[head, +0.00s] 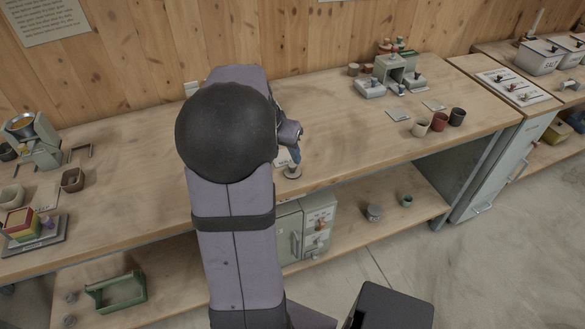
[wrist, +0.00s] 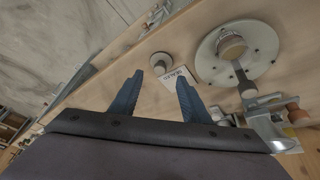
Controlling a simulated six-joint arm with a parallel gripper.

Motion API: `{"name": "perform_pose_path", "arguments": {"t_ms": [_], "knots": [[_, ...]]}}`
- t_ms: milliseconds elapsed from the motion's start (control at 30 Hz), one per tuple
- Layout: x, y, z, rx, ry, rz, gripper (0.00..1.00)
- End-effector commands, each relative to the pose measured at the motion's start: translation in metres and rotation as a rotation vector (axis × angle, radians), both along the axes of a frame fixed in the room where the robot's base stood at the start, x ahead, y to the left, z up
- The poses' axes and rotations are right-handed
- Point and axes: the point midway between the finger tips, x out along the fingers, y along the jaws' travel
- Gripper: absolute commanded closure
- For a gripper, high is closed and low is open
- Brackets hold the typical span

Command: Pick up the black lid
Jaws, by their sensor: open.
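My gripper (wrist: 159,82) is open, its two blue fingers apart with nothing between them in the wrist view. In the head view my arm hides most of it; a blue finger (head: 295,154) shows just above the bench. A small round piece with a dark rim and pale top (wrist: 161,62) lies on the bench just beyond the fingertips. A small round piece (head: 292,171) also shows below the finger in the head view. I cannot tell for sure whether this is the black lid. No plainly black lid stands out in either view.
A large pale disc (wrist: 262,52) with a round piece on it lies right of the fingers, beside a card (wrist: 181,76) and a metal clamp-like part (wrist: 270,128). Cups (head: 439,122) stand farther right on the bench (head: 350,140). A green tray (head: 118,290) sits on the lower shelf.

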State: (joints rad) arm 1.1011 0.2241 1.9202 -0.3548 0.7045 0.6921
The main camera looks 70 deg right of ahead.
Motion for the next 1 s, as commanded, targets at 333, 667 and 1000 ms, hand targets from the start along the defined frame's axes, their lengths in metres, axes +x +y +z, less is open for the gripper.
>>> {"name": "perform_pose_path", "arguments": {"t_ms": [333,667,1000], "knots": [[0.000,0.000,-0.001,-0.010,-0.066,-0.162,0.57],[-0.001,-0.007,-0.019,-0.008,-0.065,-0.160,0.57],[-0.002,-0.015,-0.032,-0.006,-0.064,-0.159,0.57]]}}
